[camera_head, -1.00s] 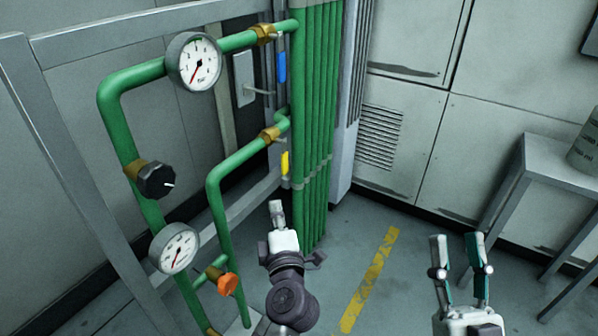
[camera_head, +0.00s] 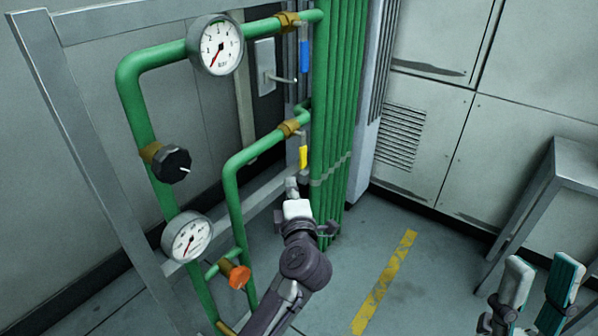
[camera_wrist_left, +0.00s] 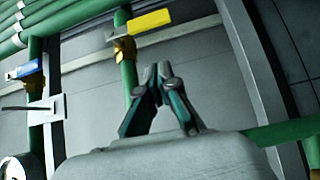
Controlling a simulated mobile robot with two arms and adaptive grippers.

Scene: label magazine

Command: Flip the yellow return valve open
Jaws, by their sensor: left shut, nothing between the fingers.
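The yellow valve handle (camera_head: 303,157) hangs down beside its brass valve body (camera_head: 289,127) on the lower green pipe in the head view. In the left wrist view the yellow handle (camera_wrist_left: 148,22) lies above and a little left of my fingertips. My left gripper (camera_head: 291,184) is just below the yellow handle in the head view, apart from it. In the wrist view the left gripper (camera_wrist_left: 158,72) is shut and empty. My right gripper (camera_head: 539,265) is open and empty at the lower right, its two fingers apart.
A blue valve handle (camera_head: 304,57) hangs on the upper pipe. Two gauges (camera_head: 215,45), a black knob (camera_head: 171,164) and an orange knob (camera_head: 236,275) sit on the green pipework. A grey table (camera_head: 569,165) stands at the right. The floor between is clear.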

